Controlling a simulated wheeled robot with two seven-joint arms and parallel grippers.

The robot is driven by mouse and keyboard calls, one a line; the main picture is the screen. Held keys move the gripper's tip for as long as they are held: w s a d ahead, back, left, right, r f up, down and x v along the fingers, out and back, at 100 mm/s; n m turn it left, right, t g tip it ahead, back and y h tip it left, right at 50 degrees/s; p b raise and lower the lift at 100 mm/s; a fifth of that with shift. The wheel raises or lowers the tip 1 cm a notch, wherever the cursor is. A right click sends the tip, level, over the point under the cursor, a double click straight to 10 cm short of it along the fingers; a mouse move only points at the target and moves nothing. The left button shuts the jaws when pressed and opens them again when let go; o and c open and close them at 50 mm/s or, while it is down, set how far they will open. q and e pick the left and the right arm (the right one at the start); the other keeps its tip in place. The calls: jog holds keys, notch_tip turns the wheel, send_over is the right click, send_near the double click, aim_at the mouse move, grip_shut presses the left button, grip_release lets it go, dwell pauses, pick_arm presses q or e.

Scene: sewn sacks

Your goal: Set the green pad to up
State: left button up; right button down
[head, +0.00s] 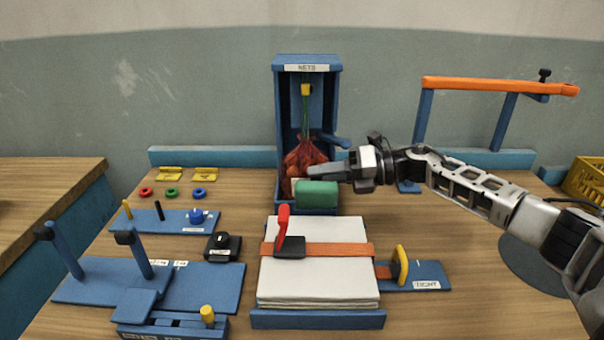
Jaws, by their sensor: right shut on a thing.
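The green pad (317,194) is a rounded block low at the front of the blue stand labelled NETS (279,120). My right gripper (318,172) reaches in from the right and is shut at the pad's top edge. Its fingers lie sideways, and the exact contact is partly hidden. Behind the fingers a red net bag (303,154) with round contents hangs from a green cord under a yellow clip (305,90). The pad and gripper hide the bag's lower part. My left gripper is not in view.
A white sack stack (330,285) with an orange strap and red lever (282,222) lies in front. A blue fixture with posts (205,285) stands left. An orange-topped rail (490,85) stands back right. Colored rings (172,193) lie left.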

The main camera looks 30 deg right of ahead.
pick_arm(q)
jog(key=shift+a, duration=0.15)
pick_arm(e)
jog(key=shift+d, duration=0.1)
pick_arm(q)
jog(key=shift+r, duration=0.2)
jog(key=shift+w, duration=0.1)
pick_arm(e)
jog(key=c, duration=1.2)
grip_release()
jog(key=shift+o, duration=0.2)
pick_arm(q)
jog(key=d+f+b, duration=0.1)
jog(key=b, duration=0.3)
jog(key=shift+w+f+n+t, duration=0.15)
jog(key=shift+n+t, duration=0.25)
pick_arm(e)
jog(key=v, duration=1.6)
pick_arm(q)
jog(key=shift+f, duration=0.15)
pick_arm(e)
jog(key=shift+f, duration=0.1)
